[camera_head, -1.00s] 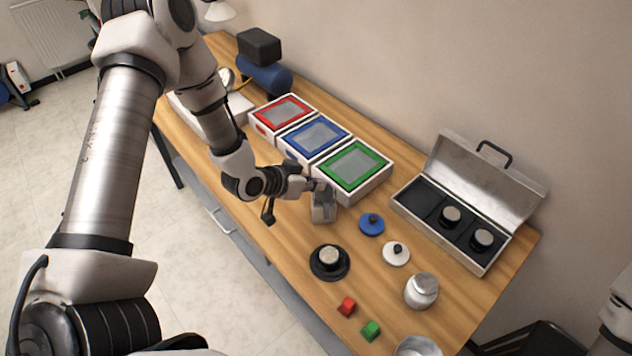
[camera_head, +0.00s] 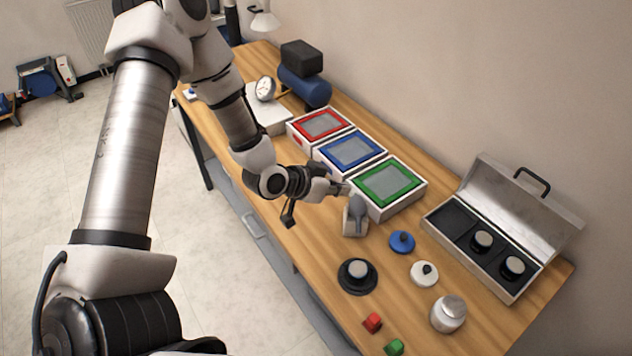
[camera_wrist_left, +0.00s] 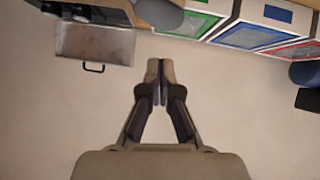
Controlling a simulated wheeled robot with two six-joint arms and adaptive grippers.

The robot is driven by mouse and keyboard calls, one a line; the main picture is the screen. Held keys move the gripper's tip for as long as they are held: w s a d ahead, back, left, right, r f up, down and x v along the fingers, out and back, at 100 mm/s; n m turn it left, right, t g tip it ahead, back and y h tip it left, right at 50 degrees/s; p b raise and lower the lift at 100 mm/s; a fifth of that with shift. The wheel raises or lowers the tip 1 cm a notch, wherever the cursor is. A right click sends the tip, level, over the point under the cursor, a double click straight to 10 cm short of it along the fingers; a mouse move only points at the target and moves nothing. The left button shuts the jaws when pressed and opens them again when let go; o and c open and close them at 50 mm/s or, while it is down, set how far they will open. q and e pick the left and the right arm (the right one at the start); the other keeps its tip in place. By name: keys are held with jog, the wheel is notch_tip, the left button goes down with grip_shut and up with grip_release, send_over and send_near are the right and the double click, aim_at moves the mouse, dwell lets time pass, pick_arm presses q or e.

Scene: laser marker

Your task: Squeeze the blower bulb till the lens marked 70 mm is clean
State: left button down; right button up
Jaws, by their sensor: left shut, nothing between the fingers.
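The grey blower bulb (camera_head: 358,212) sits upright in a small pale holder (camera_head: 355,230) beside the green-framed box. A dark rounded thing at the top of the left wrist view (camera_wrist_left: 160,12) may be the bulb. My left gripper (camera_head: 345,189) is just left of and above the bulb, apart from it. Its fingers are together and empty in the left wrist view (camera_wrist_left: 159,75). One round lens-like piece (camera_head: 357,269) sits on a black round base. Two more (camera_head: 482,241) (camera_head: 513,266) sit in the open case. No 70 mm marking is readable. My right gripper is out of view.
Red, blue and green (camera_head: 388,183) framed boxes stand in a row behind the gripper. The open metal case (camera_head: 470,262) is at right. Blue (camera_head: 402,241) and white (camera_head: 424,273) knobbed discs, a metal jar (camera_head: 448,314) and red and green blocks lie nearer.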

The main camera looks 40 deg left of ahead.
pick_arm(q)
jog(key=p+v, duration=0.1)
jog(key=v, duration=0.6)
jog(key=shift+p, duration=0.35)
jog(key=shift+w, duration=0.1)
